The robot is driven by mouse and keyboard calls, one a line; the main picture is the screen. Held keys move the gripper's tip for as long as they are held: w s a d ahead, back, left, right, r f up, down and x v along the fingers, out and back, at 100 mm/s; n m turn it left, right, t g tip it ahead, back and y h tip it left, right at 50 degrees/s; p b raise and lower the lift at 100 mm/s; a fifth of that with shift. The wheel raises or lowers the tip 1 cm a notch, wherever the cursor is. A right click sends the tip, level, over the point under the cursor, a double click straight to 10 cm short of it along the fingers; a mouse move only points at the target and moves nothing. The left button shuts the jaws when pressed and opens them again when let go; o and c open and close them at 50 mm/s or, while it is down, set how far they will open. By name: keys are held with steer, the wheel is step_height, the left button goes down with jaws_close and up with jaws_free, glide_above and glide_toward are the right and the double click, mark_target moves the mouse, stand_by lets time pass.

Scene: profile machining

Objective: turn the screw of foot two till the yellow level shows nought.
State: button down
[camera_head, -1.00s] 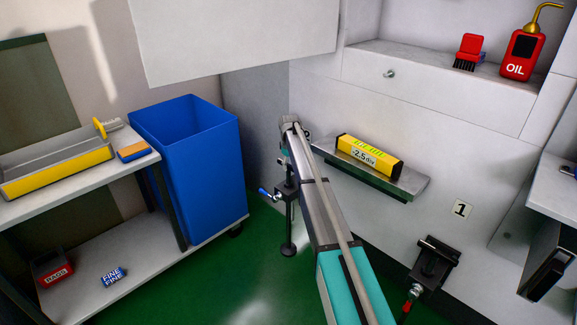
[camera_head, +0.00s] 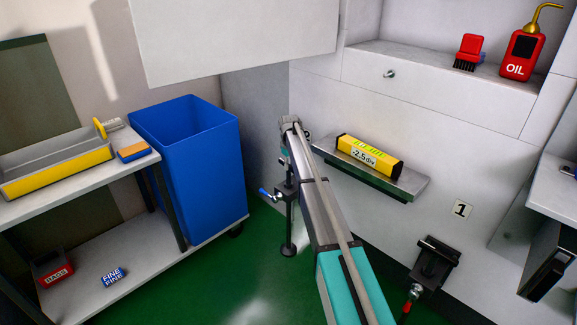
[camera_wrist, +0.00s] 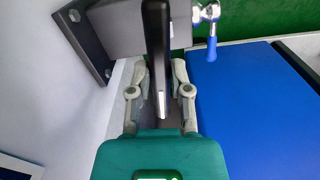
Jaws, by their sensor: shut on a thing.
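The yellow level (camera_head: 370,156) lies on a grey ledge (camera_head: 402,183) on the machine's side. Its display reads -2.5 div. A foot with a blue-handled clamp (camera_head: 270,195) and an upright dark screw (camera_head: 289,222) with a round pad on the green floor stands beneath my arm's end; I take it for foot two, though no number shows on it. In the wrist view, my gripper (camera_wrist: 158,88) is shut on the dark upper part of the screw (camera_wrist: 157,40), one finger on each side. The grip's exact contact is partly hidden.
A blue bin (camera_head: 195,175) stands close left of the foot. A shelf cart (camera_head: 120,170) with a yellow-fronted tray is farther left. Another foot with a red handle (camera_head: 434,265) sits below the label 1 (camera_head: 462,209). Green floor is free around the screw's pad.

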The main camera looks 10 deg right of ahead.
steer(key=m, duration=0.6)
steer(key=shift+s+a+m, duration=0.1)
steer(key=shift+a+m, duration=0.2)
steer(key=m, duration=0.6)
steer(key=shift+m, duration=0.3)
steer(key=c, duration=0.6)
jaws_free()
steer(key=shift+o, duration=0.2)
steer(key=shift+r, duration=0.1)
